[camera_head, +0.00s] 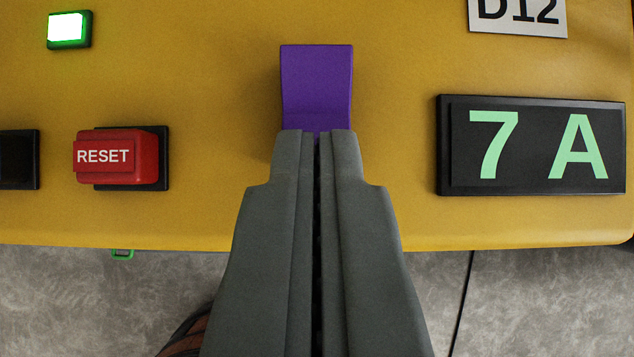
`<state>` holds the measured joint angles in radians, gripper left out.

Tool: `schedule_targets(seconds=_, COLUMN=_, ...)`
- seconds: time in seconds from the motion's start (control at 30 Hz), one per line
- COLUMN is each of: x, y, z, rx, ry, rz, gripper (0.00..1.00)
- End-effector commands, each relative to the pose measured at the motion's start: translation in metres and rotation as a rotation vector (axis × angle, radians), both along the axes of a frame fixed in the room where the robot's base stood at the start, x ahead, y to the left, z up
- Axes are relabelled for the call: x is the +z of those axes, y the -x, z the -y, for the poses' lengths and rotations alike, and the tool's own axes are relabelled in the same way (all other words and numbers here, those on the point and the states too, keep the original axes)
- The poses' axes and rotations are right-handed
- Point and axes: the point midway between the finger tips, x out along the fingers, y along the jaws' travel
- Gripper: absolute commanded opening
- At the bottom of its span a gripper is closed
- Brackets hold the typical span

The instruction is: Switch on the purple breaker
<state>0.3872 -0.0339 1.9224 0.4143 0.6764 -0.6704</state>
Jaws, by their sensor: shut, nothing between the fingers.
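The purple breaker (317,85) is a purple block-shaped lever on the yellow panel, at the upper middle of the view. My gripper (318,133) is shut and empty, with its grey fingers pointing up the picture. The fingertips overlap the breaker's lower edge in the view and hide that part of it. I cannot tell whether they touch it.
The yellow panel (390,220) holds a red RESET button (115,156) at left, a lit green indicator (67,28) at upper left, a black display reading 7 A (532,146) at right, and a D12 label (518,14). Grey floor (520,300) shows below the panel edge.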

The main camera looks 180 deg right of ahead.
Motion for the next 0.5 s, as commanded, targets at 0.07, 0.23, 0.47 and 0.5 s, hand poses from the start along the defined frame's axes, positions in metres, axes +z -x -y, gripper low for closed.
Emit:
schedule_targets(seconds=0.07, x=0.0, y=0.0, z=0.0, rx=0.0, ry=0.0, rz=0.0, gripper=0.0)
schedule_targets(seconds=0.23, x=0.002, y=0.0, z=0.0, rx=0.0, ry=0.0, rz=0.0, gripper=0.0)
schedule_targets(seconds=0.47, x=0.01, y=0.0, z=0.0, rx=-0.001, ry=-0.001, rz=0.0, gripper=0.0)
schedule_targets(seconds=0.5, x=0.011, y=0.0, z=0.0, rx=-0.001, ry=-0.001, rz=0.0, gripper=0.0)
